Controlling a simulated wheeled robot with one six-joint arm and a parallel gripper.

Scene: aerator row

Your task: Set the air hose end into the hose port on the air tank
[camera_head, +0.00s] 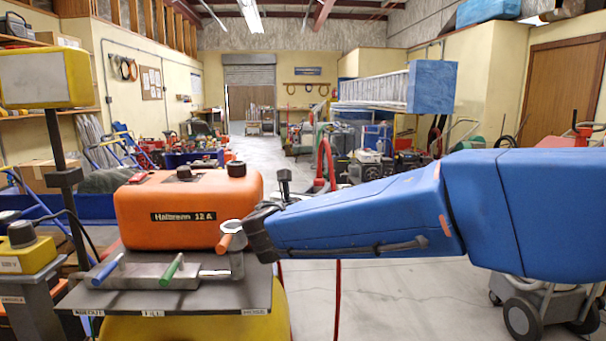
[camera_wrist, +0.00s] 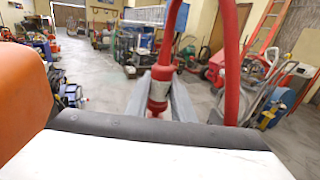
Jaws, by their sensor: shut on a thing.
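The orange air tank (camera_head: 185,195) lies on a grey plate in the head view, and its orange side (camera_wrist: 22,95) fills the left of the wrist view. A grey upright fitting with a pale ring (camera_head: 237,262) stands at its front right corner; I cannot tell whether it is the hose port. My gripper (camera_wrist: 160,88) is shut on the red air hose end (camera_wrist: 157,92), held upright to the right of the tank and apart from it. The hose (camera_wrist: 232,50) loops overhead. In the head view my arm hides the gripper, and a red hose arc (camera_head: 326,160) shows behind.
A yellow box on a post (camera_head: 45,78) stands at left. Carts and equipment (camera_wrist: 268,88) line the right side in the wrist view. The middle floor (camera_wrist: 100,75) is clear.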

